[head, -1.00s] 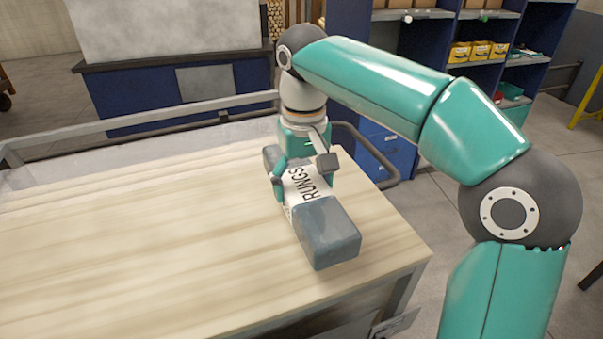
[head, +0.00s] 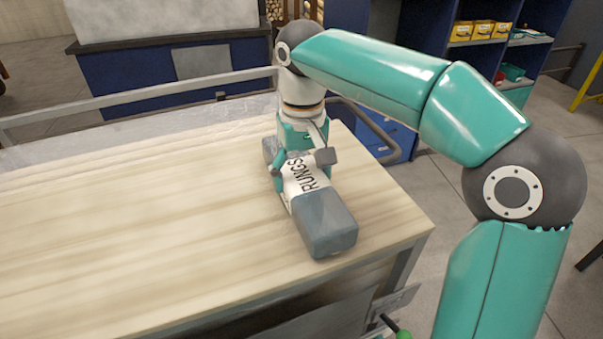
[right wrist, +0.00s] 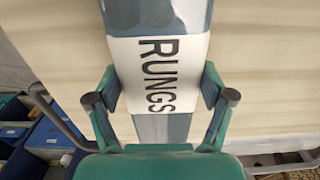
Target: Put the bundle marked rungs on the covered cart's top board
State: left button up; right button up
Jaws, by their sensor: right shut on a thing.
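The bundle marked RUNGS (head: 325,222) is a long grey-blue wrapped block with a white label band. It is over the right part of the cart's pale wooden top board (head: 130,220), near its right edge; I cannot tell whether it touches the board. My right gripper (head: 305,165) is shut on the bundle's middle, with a finger at each side of the label. In the right wrist view the label on the bundle (right wrist: 158,75) shows between the two fingertips of my right gripper (right wrist: 160,100). My left gripper is not in view.
A metal rail (head: 130,102) runs along the cart's far side. Behind it stands a dark blue cabinet (head: 130,90) with a pale top part. Blue shelves (head: 540,55) with yellow boxes (head: 482,31) stand at the back right. The board left of the bundle is clear.

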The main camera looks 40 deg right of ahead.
aim_at(302, 174)
jog(key=shift+f+b, duration=0.35)
jog(key=shift+f, duration=0.15)
jog(key=o, duration=1.6)
notch_tip(302, 174, up, 7)
jog(key=shift+r, duration=0.25)
